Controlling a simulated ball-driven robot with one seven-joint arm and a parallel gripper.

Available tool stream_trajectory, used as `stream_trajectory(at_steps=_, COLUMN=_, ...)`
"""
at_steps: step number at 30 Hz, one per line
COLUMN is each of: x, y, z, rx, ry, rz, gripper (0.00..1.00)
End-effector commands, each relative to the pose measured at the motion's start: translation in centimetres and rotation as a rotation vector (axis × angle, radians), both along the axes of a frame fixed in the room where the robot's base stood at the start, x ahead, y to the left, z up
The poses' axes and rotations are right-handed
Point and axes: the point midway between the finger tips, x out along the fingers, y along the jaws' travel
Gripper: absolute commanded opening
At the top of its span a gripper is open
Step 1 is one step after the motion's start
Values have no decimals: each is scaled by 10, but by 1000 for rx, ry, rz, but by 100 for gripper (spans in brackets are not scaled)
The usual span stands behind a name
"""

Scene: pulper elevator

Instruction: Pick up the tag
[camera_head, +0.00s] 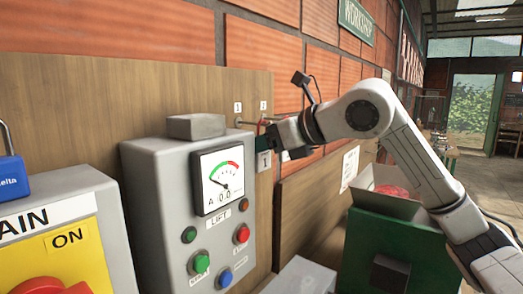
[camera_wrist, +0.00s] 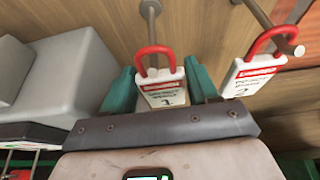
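Two white lockout tags with red loops hang from metal pegs on a wooden board. In the wrist view, the tag marked 1 (camera_wrist: 164,90) is in the middle, its loop around a peg. The tag marked 2 (camera_wrist: 248,75) hangs to its right on another peg. My gripper (camera_wrist: 164,84) has its teal fingers wide apart, one on each side of tag 1. I cannot tell whether they touch it. In the head view, my gripper (camera_head: 270,142) is at the board, just right of the grey control box, and largely hides the tags.
The grey control box (camera_head: 150,190) with a dial and buttons stands close to the left of my gripper. A yellow main-switch panel (camera_head: 75,255) is at far left. A green cabinet (camera_head: 365,240) with an open box (camera_head: 385,204) on it stands right.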

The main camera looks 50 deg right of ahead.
Motion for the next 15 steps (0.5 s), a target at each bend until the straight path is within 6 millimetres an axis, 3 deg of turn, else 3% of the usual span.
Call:
stream_trajectory(at_steps=10, x=0, y=0, z=0, rx=0, ry=0, rz=0, gripper=25)
stream_trajectory(at_steps=15, x=0, y=0, z=0, rx=0, ry=0, rz=0, gripper=24)
